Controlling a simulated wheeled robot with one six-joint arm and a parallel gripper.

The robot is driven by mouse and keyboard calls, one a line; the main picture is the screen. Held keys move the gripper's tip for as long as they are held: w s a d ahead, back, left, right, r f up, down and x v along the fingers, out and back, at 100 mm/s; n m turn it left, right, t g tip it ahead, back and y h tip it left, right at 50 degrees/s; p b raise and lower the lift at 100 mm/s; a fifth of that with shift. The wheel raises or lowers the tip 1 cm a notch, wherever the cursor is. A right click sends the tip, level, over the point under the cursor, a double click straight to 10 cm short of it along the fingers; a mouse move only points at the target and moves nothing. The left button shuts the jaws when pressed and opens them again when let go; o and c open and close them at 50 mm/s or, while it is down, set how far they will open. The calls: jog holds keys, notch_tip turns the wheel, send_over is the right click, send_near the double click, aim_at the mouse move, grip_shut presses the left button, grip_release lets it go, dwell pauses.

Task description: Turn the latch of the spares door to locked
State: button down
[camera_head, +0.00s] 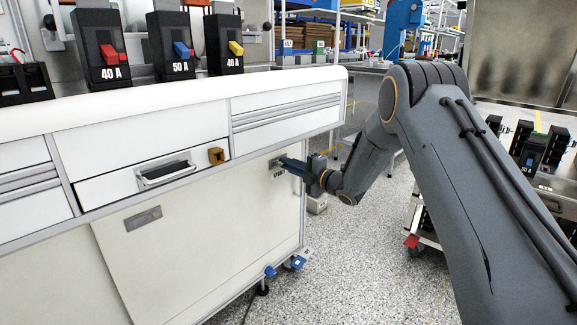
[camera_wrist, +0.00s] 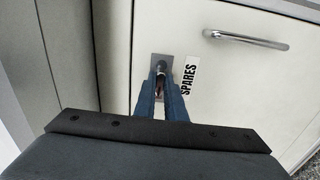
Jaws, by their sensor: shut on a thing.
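The spares door (camera_wrist: 225,75) is a white cabinet panel with a "SPARES" label (camera_wrist: 189,80) and a silver bar handle (camera_wrist: 245,39) in the wrist view. Its latch (camera_wrist: 161,66) is a metal piece on a grey plate, left of the label. My gripper (camera_wrist: 161,84) has its blue fingers closed around the latch, which they partly cover, so its exact angle is hard to tell. In the head view my gripper (camera_head: 283,162) reaches the right part of the white cabinet front, just under the drawers.
Breakers with red, blue (camera_head: 182,50) and yellow levers stand on the bench top (camera_head: 200,92). Speckled floor (camera_head: 350,240) is open right of the cabinet.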

dwell(0.4)
jog(key=c, duration=1.8)
grip_release()
jog(key=p+v, duration=0.1)
jog(key=v, duration=0.6)
jog(key=shift+s+d+p, duration=0.3)
jog(key=shift+p, duration=0.1)
